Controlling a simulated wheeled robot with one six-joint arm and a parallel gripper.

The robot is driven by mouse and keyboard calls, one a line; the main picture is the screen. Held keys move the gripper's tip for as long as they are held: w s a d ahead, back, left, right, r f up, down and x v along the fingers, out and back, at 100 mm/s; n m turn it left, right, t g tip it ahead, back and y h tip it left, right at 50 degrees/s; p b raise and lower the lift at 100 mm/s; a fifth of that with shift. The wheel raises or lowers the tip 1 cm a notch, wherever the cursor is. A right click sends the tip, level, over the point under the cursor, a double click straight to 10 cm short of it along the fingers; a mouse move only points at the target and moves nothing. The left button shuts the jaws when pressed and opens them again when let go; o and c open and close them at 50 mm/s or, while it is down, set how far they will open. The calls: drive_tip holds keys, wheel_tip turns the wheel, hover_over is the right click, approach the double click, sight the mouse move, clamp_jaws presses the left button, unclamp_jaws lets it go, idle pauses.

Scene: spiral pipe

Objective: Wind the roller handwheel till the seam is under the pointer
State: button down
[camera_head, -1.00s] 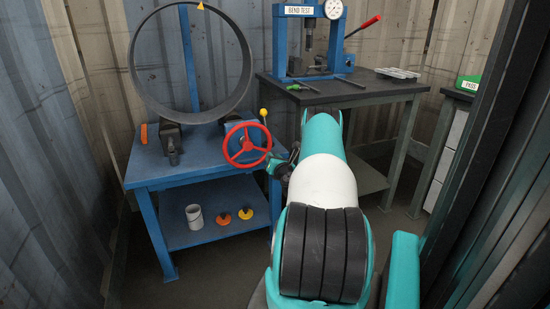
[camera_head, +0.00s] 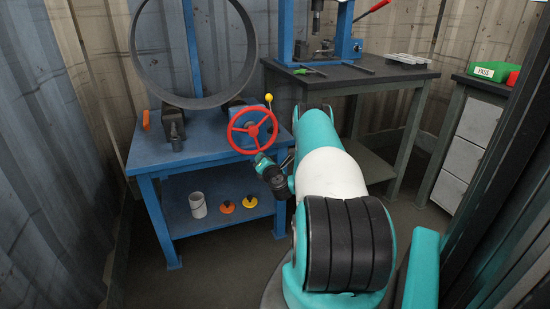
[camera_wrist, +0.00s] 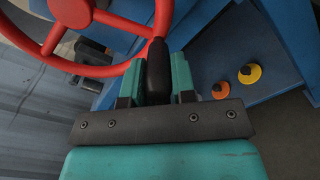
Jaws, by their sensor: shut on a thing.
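The red handwheel (camera_head: 252,113) is on the front right of the blue roller stand, and its rim and spokes fill the upper left of the wrist view (camera_wrist: 118,22). My gripper (camera_head: 262,162) is at the wheel's lower edge. In the wrist view my gripper (camera_wrist: 158,80) is shut on the wheel's black handle (camera_wrist: 157,62), with a teal finger on either side. The large dark pipe ring (camera_head: 137,70) stands upright on the rollers (camera_head: 172,125), its top cut off by the picture. I see no seam, and the pointer is out of view.
A short yellow-knobbed lever (camera_head: 268,98) rises beside the wheel. A dark bench (camera_head: 350,75) with a blue press stands at the back right.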

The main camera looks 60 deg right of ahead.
drive_tip(key=shift+w+a+r+m, duration=0.3)
drive_tip(key=shift+w+a+m, duration=0.25)
drive_tip(key=shift+m, duration=0.45)
drive_tip(key=shift+d+r, duration=0.1)
drive_tip(key=c, duration=1.1)
unclamp_jaws()
drive_tip(key=shift+o, duration=0.7)
drive_tip(key=shift+s+f, duration=0.1)
drive_tip(key=shift+f, duration=0.1)
